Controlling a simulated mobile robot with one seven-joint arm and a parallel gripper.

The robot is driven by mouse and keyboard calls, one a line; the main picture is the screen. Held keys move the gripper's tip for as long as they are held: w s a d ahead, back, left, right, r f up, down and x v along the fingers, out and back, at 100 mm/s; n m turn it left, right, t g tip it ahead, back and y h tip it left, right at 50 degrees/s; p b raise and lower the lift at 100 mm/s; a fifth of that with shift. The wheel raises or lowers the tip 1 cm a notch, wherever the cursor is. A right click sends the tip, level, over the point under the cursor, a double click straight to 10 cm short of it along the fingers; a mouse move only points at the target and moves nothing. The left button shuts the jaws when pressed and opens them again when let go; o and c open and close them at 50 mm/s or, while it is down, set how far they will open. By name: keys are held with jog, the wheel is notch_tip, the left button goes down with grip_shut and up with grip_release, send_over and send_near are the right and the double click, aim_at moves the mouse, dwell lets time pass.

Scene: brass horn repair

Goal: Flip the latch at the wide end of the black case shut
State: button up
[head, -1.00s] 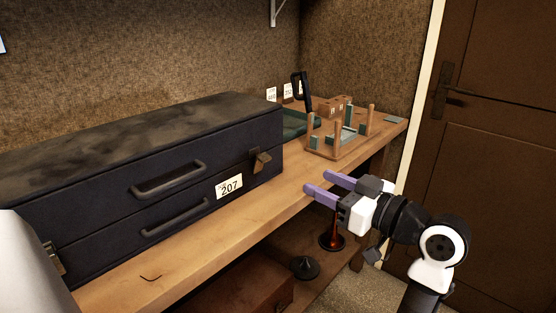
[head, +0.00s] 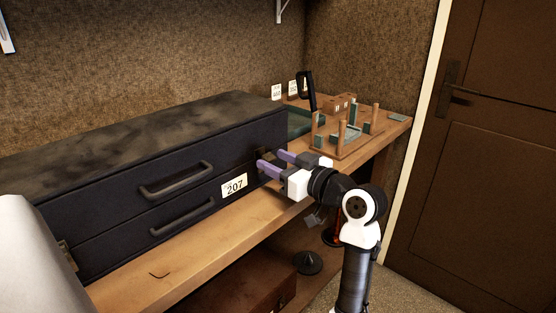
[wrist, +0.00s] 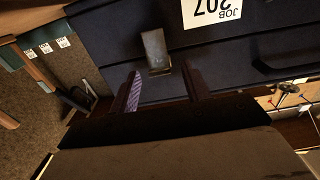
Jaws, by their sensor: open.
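The black case (head: 110,185) lies closed on the wooden bench, its front with two handles facing me. A brass-coloured latch (wrist: 154,45) is on its front, beside the 207 label (head: 234,187). In the head view this latch is mostly hidden by my gripper (head: 269,158). My gripper is open and empty, its purple fingers pointing at the case front around the latch. In the wrist view the latch lies between and just beyond the fingertips; contact cannot be told. A second latch (head: 67,256) shows at the case's left end, partly hidden.
A wooden rack with pegs (head: 345,140) and a green tray (head: 299,122) stand on the bench (head: 200,245) right of the case. A brown box (head: 240,285) and a dark stand (head: 307,263) are below. A door (head: 490,170) is at the right.

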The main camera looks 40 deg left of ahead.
jog(key=c, duration=1)
jog(key=p, duration=0.1)
jog(key=r+h+p, duration=0.1)
jog(key=p, duration=0.1)
jog(key=shift+a+r, duration=0.25)
jog(key=h+p, duration=0.2)
jog(key=p, duration=0.1)
jog(key=shift+a+r, duration=0.2)
jog(key=shift+a, duration=0.2)
jog(key=shift+w+a+f+h+p, duration=0.1)
jog(key=shift+a+h+p, duration=0.05)
jog(key=shift+h+p, duration=0.3)
jog(key=shift+f, duration=0.1)
